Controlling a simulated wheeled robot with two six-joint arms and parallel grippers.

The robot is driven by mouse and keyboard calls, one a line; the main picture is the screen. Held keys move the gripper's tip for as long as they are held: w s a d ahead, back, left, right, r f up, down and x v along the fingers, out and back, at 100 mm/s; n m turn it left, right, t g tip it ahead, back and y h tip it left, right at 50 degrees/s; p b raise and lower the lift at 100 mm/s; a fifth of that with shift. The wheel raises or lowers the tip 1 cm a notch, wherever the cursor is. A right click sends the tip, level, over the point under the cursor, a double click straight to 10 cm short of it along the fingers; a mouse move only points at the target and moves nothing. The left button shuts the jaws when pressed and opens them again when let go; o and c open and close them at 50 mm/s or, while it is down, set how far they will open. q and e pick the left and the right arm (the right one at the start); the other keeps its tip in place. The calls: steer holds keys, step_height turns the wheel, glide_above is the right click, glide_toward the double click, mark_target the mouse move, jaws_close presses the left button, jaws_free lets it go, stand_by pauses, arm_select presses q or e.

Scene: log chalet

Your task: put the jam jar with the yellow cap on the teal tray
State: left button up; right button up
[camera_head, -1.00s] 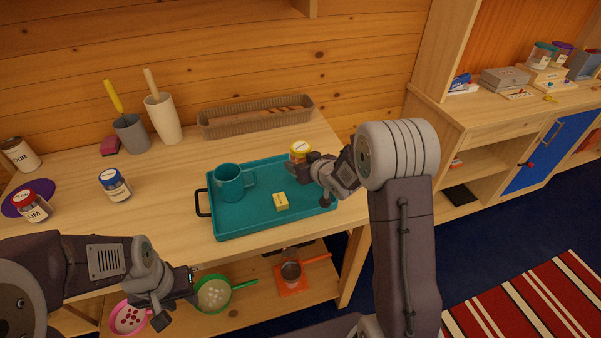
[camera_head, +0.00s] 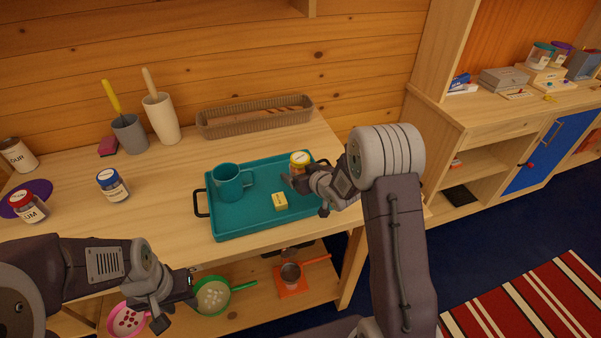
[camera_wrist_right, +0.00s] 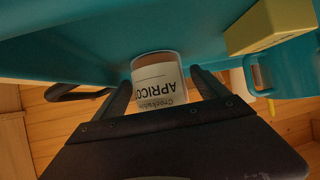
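The apricot jam jar with the yellow cap (camera_head: 300,159) stands at the back right of the teal tray (camera_head: 240,222). Its white label shows upside down in the right wrist view (camera_wrist_right: 160,85), where the jar's base meets the tray. My right gripper (camera_head: 293,181) is low over the tray at the near side of the jar. Its two fingers (camera_wrist_right: 160,82) lie on either side of the jar with narrow gaps, apparently open. My left gripper (camera_head: 178,305) is in front of the table at lower left, away from the jar; its finger opening is unclear.
On the tray are a teal mug (camera_head: 230,183) and a yellow block (camera_head: 280,201), the block close to my right gripper. A blue-capped jar (camera_head: 112,185) and a red-capped jar (camera_head: 28,207) stand to the left. A basket (camera_head: 255,118) is behind.

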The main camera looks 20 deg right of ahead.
steer(key=shift+r, duration=0.1)
steer(key=shift+r+p, duration=0.3)
steer(key=v, duration=1.2)
steer(key=shift+f, duration=0.2)
steer(key=shift+a, duration=0.1)
steer(key=a+r+p, duration=0.3)
steer(key=a+r, duration=0.1)
steer(key=r, duration=0.1)
steer(key=s+f+m+g+h, duration=0.1)
steer(key=s+f+g, duration=0.3)
steer(key=s, duration=0.6)
steer(key=s+d+f+m+g+h, duration=0.1)
steer(key=s+f+g, duration=0.4)
steer(key=s, duration=0.5)
steer(key=shift+g+p, duration=0.4)
steer(key=shift+g, duration=0.5)
